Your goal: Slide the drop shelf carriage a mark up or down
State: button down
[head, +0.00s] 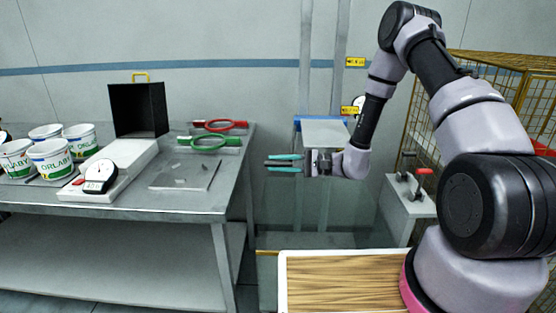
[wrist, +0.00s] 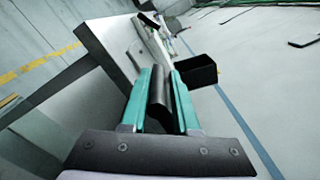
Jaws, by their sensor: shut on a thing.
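The drop shelf carriage appears to be the grey shelf (head: 327,132) with a blue back edge, at the upright rails on the wall. My gripper (head: 284,163) is just in front of and below it, with its teal fingers pointing left. In the wrist view the fingers (wrist: 160,98) are shut on a dark bar (wrist: 160,88), which looks like a handle. How the bar joins the carriage is hidden. Two yellow labels, one upper (head: 355,62) and one lower (head: 350,110), are beside the rails; the lower one is near the shelf's height.
A steel table (head: 195,200) at left holds white tubs (head: 50,158), a dial scale (head: 100,177), a black bin (head: 138,108) and red and green-handled tools (head: 210,143). A wooden-topped surface (head: 340,283) is in front. A wire cage (head: 530,95) and a red-handled box (head: 407,208) stand right.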

notch_tip(320, 180, down, 18)
dwell(0.3)
jog(key=c, duration=0.8)
grip_release()
jog(key=shift+o, duration=0.2)
jog(key=shift+d, duration=0.1)
jog(key=d, duration=1)
jog(key=shift+s+d, duration=0.2)
jog(key=shift+d, duration=0.15)
